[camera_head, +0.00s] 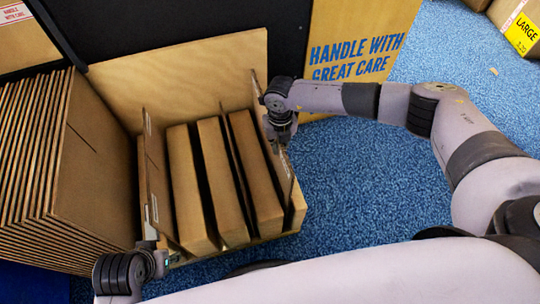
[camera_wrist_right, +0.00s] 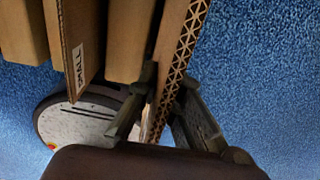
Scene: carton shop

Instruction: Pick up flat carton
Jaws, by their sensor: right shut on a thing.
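A wooden rack (camera_head: 185,78) holds several flat brown cartons standing on edge between thick cardboard-coloured blocks. My right gripper (camera_head: 281,130) is at the rack's right side, on the upper end of the rightmost flat carton (camera_head: 284,172). In the right wrist view, my right gripper (camera_wrist_right: 165,108) has one finger on each side of this carton, whose corrugated edge (camera_wrist_right: 184,50) shows. My left gripper (camera_head: 150,246) is by the near end of the leftmost flat carton (camera_head: 155,185). Its fingers are too small and hidden to read.
A large stack of flat cartons (camera_head: 90,150) stands left of the rack. Another flat carton with a SMALL label (camera_wrist_right: 72,40) stands beside the held one. A sign board (camera_head: 350,45) is behind, and a LARGE-labelled box (camera_head: 510,22) lies far right.

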